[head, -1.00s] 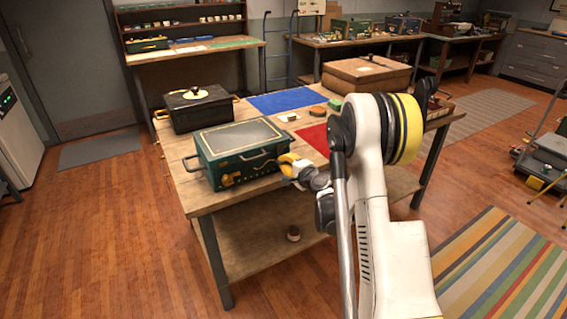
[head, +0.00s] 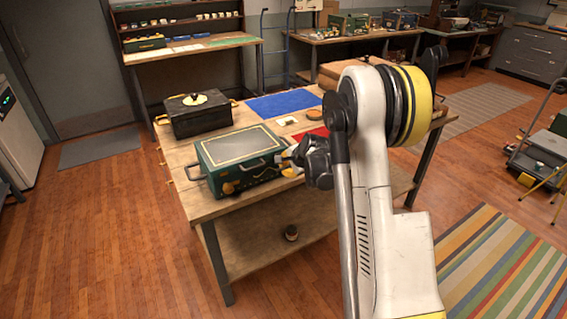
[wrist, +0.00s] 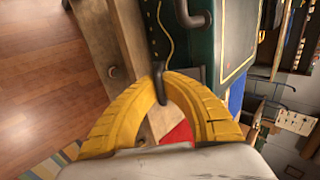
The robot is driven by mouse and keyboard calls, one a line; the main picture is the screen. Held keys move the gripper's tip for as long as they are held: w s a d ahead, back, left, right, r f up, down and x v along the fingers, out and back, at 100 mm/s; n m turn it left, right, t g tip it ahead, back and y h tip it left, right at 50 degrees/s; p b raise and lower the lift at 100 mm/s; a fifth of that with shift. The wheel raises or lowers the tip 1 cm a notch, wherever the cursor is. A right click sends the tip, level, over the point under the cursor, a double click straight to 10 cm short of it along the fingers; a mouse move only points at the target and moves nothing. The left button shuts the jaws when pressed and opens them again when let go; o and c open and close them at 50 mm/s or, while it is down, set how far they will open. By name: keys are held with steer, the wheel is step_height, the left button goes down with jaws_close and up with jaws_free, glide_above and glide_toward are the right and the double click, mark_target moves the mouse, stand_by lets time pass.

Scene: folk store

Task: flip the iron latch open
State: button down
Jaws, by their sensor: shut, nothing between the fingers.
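A green box (head: 213,176) with a cream-lined dark top panel sits near the front edge of the wooden table. My gripper (head: 290,158) is at the box's right end. In the wrist view, its two yellow fingers (wrist: 158,82) are shut, tips together, with nothing held. A small dark iron piece (wrist: 160,70) shows right at the fingertips, close to the green box (wrist: 202,50). I cannot tell whether it is the latch or part of a handle, nor whether the tips touch it. A dark handle (wrist: 193,16) is on the box's front.
The wooden table (head: 215,205) also bears a black box (head: 198,118), a blue mat (head: 283,104), a partly hidden red mat (head: 312,134) and a brown case (head: 338,72). Open floor (head: 110,240) lies to the left.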

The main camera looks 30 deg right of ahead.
steer(key=c, duration=2.2)
jaws_free()
steer(key=r+g+p, duration=0.2)
steer(key=g, duration=0.1)
steer(key=r+g+p, duration=0.1)
steer(key=g+p, duration=0.1)
steer(key=shift+s, duration=0.35)
steer(key=o, duration=0.7)
steer(key=shift+f, duration=0.15)
steer(key=shift+c, duration=0.2)
steer(key=shift+s, duration=0.1)
steer(key=w+p+v, duration=0.2)
steer(key=p+v, duration=0.4)
steer(key=v, duration=0.6)
steer(key=shift+r, duration=0.45)
steer(key=shift+w, duration=0.1)
step_height(320, 180, up, 12)
glide_above(286, 167)
steer(key=s, duration=0.4)
steer(key=shift+s+d+f, duration=0.15)
steer(key=shift+f, duration=0.05)
